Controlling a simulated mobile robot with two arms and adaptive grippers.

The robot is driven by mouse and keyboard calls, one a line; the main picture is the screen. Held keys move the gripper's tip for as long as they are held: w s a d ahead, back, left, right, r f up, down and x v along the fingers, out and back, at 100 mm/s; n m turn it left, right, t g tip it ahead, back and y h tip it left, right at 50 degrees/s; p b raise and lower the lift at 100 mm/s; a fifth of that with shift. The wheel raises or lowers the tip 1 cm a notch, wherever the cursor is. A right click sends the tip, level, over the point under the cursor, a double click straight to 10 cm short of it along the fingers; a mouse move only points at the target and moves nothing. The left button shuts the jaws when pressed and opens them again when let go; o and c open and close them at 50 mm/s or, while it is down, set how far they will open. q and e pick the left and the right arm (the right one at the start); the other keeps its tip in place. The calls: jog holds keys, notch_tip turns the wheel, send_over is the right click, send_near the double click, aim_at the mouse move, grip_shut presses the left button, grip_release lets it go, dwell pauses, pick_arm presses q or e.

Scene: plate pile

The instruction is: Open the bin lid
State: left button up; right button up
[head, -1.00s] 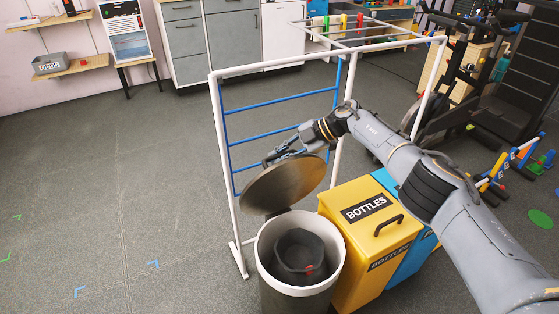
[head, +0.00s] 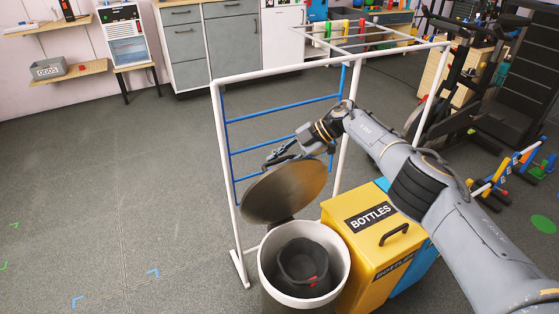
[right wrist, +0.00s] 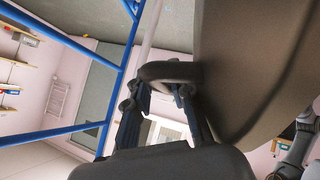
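The round bin (head: 262,256) with a pale rim stands open at lower centre in the head view. Its brownish metal lid (head: 283,194) is tilted steeply up at the back of the rim. The lid also fills the upper right of the right wrist view (right wrist: 245,65). My right gripper (head: 276,158) is at the lid's raised upper edge. In the right wrist view its fingers (right wrist: 160,95) are on the lid's dark looped handle (right wrist: 172,70) and appear shut on it. The exact finger contact is partly hidden. My left gripper is not in view.
Inside the bin is a dark bucket-like container (head: 302,260) with a red mark. A yellow BOTTLES box (head: 352,240) stands close on the right, with a blue box (head: 415,265) beyond. A white frame (head: 224,150) with blue bars (head: 280,108) rises behind the lid. The left floor is clear.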

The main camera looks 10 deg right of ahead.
jog(key=shift+d, duration=0.15)
jog(key=v, duration=1.2)
